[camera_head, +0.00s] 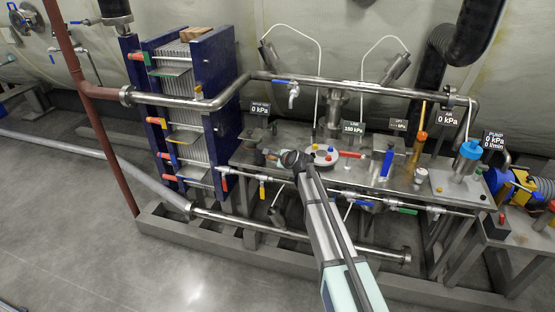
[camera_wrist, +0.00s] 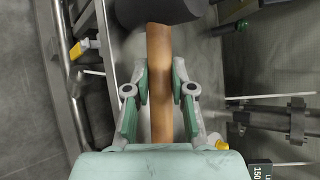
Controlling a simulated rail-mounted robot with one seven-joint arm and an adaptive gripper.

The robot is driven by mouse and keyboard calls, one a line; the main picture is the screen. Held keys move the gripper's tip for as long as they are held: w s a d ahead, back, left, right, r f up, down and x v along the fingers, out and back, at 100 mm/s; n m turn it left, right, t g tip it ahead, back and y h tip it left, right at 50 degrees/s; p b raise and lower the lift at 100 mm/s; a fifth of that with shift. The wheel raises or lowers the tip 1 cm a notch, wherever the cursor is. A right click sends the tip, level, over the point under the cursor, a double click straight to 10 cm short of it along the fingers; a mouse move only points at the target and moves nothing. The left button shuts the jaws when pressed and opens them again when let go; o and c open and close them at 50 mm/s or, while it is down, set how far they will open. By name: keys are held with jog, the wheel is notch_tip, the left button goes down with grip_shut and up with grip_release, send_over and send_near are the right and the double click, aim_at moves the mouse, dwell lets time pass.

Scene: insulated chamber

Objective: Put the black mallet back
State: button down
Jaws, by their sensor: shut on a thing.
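The black mallet shows in the wrist view, with its dark head (camera_wrist: 160,8) at the top edge, partly cut off. Its light brown wooden handle (camera_wrist: 158,115) runs down between my fingers towards the palm. My gripper (camera_wrist: 159,80) is shut on this handle, one green finger on each side. In the head view my arm reaches from the bottom centre up to the steel bench (camera_head: 345,172), its end near the bench's left part. The wrist hides most of the gripper and mallet there.
A blue-framed plate stack (camera_head: 215,95) stands left. A steel pipe (camera_head: 350,84) crosses above the bench. A blue bottle (camera_head: 387,162) and an orange-handled tool (camera_head: 421,143) stand further right.

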jog(key=shift+f, duration=0.25)
jog(key=c, duration=0.9)
grip_release()
jog(key=shift+s+d, duration=0.1)
